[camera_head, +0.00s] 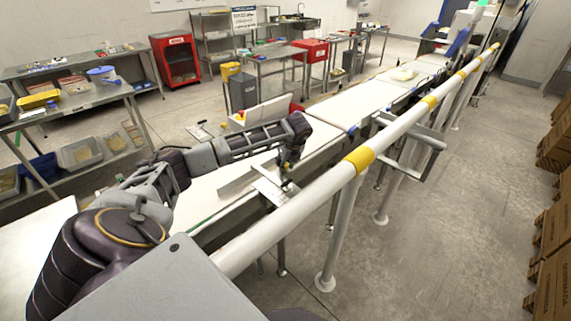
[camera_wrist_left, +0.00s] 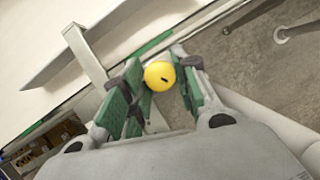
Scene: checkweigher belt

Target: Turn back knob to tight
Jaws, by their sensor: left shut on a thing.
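The back knob (camera_wrist_left: 159,76) is a round yellow knob with a small dark mark on its face. In the left wrist view it sits between the two green-padded fingers of my left gripper (camera_wrist_left: 160,88), which are shut on it. In the head view my left gripper (camera_head: 287,170) reaches down at the near edge of the belt (camera_head: 225,185), by a metal guide rail (camera_head: 245,180). The knob is small there and mostly hidden by the gripper. I cannot read the knob's setting. My right gripper is in neither view.
A long white pipe rail with yellow bands (camera_head: 320,188) runs close beside the belt on the right. A metal bracket (camera_head: 410,132) stands farther along. Shelves with bins (camera_head: 80,85) are at the left. Stacked cardboard boxes (camera_head: 548,235) line the right. The floor between is clear.

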